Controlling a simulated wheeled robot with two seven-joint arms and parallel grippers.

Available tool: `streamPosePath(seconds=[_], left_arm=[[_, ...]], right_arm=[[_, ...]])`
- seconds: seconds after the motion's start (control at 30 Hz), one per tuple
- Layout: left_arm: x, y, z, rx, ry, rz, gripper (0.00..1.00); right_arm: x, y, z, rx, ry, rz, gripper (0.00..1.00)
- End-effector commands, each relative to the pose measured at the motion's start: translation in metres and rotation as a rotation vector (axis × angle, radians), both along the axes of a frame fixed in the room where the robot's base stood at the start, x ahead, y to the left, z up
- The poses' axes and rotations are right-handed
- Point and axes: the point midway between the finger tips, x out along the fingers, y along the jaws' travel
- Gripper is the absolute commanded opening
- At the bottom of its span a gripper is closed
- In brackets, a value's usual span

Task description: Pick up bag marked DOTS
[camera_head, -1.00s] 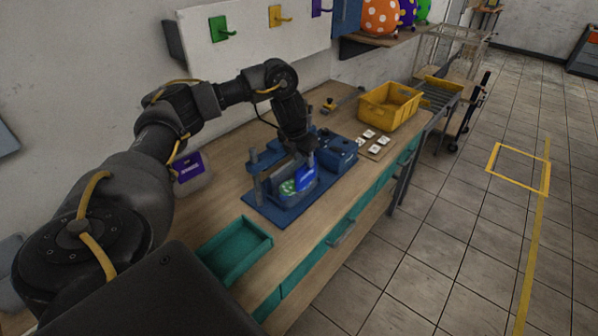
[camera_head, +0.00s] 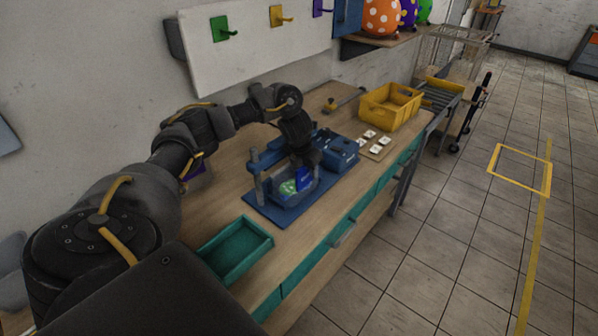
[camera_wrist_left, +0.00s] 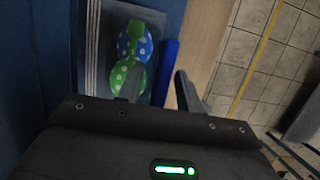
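A bag with a blue label (camera_head: 302,177) and green contents (camera_head: 289,187) sits in a blue tray (camera_head: 306,197) on the workbench. Its lettering is too small to read. My left gripper (camera_head: 308,160) points down over the tray, at the bag's label. In the wrist view its fingers (camera_wrist_left: 160,90) stand apart, with a blue upright edge (camera_wrist_left: 167,72) between them. I cannot tell whether they touch the bag. My right gripper is not in view.
The tray belongs to a blue fixture with posts (camera_head: 256,180). A teal tray (camera_head: 236,248) stands near the front edge. A yellow crate (camera_head: 390,106) and small white tiles (camera_head: 369,134) are further right. A purple-labelled item (camera_head: 196,172) is mostly hidden behind my left arm.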

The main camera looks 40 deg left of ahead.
Motion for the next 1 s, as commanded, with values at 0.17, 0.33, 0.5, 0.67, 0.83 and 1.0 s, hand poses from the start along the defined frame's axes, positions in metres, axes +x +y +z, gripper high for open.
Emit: streamPosePath(seconds=[0.17,0.33,0.5,0.67,0.83,1.0], left_arm=[[0.0,0.0,0.0,0.0,0.0,0.0,0.13],[0.0,0.0,0.0,-0.001,0.0,0.0,0.0],[0.0,0.0,0.0,-0.001,0.0,0.0,0.0],[0.0,0.0,0.001,-0.001,0.0,0.0,0.0],[0.001,-0.001,0.007,-0.002,-0.003,-0.001,0.0],[0.001,0.0,0.021,0.0,-0.003,-0.001,0.0]], right_arm=[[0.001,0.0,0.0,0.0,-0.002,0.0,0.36],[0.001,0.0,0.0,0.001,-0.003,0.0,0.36],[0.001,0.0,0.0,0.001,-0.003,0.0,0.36],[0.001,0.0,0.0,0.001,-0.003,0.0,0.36],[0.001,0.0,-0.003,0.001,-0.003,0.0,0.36],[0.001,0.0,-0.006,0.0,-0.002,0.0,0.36]])
